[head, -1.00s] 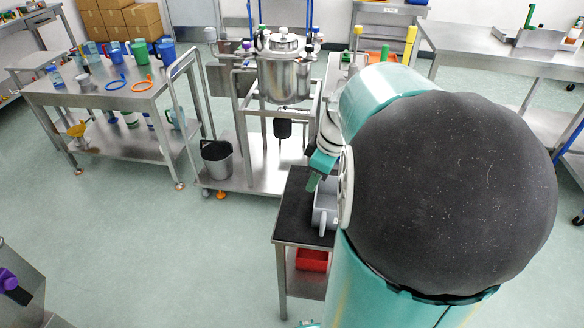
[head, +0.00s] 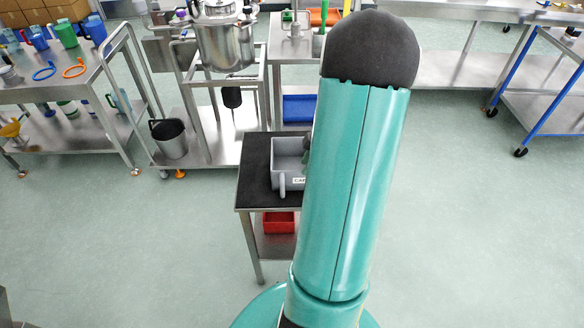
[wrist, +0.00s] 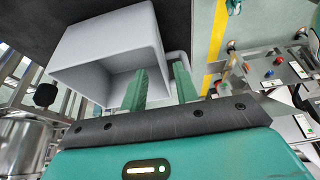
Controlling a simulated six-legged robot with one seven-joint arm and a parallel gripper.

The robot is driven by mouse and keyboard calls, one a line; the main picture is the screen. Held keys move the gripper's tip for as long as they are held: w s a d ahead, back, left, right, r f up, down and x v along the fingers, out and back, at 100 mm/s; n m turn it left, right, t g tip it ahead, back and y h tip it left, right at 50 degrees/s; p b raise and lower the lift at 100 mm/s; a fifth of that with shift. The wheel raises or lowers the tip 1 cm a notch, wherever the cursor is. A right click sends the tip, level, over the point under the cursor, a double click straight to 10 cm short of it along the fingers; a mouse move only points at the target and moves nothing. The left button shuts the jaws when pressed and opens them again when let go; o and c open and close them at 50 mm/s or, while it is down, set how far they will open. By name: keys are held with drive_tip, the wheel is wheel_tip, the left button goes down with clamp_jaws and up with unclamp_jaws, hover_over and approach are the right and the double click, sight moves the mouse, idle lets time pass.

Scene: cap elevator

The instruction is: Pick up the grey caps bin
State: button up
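The grey caps bin (head: 287,180) stands on a small black-topped table (head: 256,165) in the head view. The left finger overlaps the bin's opening and the right one is by the handle. I cannot tell whether either finger touches. In the head view my arm mostly hides the gripper.
A red bin (head: 278,222) sits on the shelf under the table. A steel cart with a pot (head: 225,45) and a dark bucket (head: 170,138) stands behind to the left. A blue tray (head: 299,108) is behind.

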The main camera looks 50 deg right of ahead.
hover_over(302, 189)
drive_tip(key=shift+w+d+f, duration=0.1)
drive_tip(key=shift+f, duration=2.55)
clamp_jaws()
